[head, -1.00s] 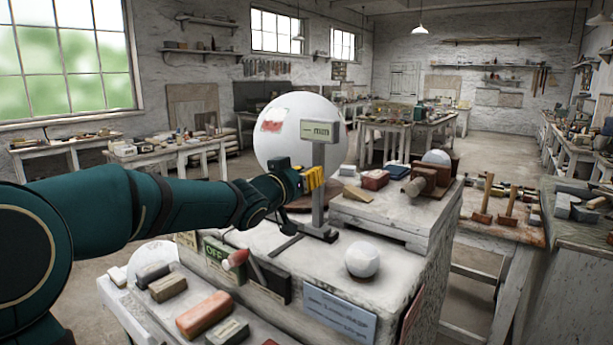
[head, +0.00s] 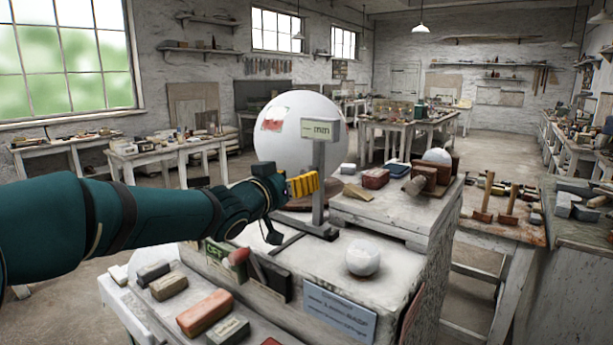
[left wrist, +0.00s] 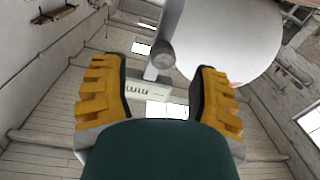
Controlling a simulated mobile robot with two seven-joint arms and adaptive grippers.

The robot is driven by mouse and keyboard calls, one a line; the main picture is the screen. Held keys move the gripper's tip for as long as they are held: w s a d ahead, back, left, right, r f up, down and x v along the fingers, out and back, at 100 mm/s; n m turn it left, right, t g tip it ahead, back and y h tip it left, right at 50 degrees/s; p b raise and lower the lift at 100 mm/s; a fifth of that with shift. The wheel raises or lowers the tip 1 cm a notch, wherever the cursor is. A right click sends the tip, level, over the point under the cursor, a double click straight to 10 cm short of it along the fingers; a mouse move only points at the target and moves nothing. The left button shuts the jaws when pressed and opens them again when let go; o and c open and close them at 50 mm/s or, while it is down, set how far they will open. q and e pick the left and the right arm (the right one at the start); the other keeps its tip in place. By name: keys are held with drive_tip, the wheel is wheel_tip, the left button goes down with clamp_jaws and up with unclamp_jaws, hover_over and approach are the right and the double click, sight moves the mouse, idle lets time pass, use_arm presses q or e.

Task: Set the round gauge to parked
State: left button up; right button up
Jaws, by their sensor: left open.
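In the left wrist view the display (left wrist: 147,91) and a round grey knob (left wrist: 162,53) on the post appear between my fingers. My left gripper (head: 304,185) is open, with yellow-padded fingers, beside the post at mid height; its fingers also show in the left wrist view (left wrist: 160,98). It holds nothing; I cannot tell whether it touches the post. My right gripper is out of view.
A large white plaster sphere (head: 300,135) stands just behind the gauge. A small white sphere (head: 363,257) rests on the plinth (head: 325,262) at the front right. Blocks on a raised step (head: 395,213) lie right of the post. Several bricks lie at the front left.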

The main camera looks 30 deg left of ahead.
use_arm(q)
drive_tip(key=s, duration=0.7)
drive_tip(key=shift+s, duration=0.1)
idle(0.4)
